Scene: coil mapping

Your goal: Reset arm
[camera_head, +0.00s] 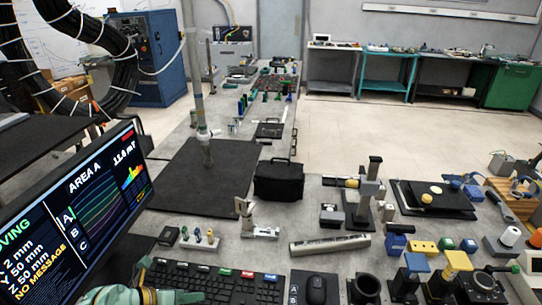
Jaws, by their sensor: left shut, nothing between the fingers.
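My left gripper (180,297) shows only in part, at the bottom left edge, as a teal and gold shape low in front of the keyboard (215,283). It is shut and empty. The lower part of it and most of the arm are cut off by the picture edge. My right gripper is not in view.
A tilted monitor (85,215) reading "AREA A" stands close on the left. A mouse (316,290) lies right of the keyboard. A black case (279,181), a pale bar (330,245) and several small fixtures stand on the bench. The dark mat (180,180) is mostly clear.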

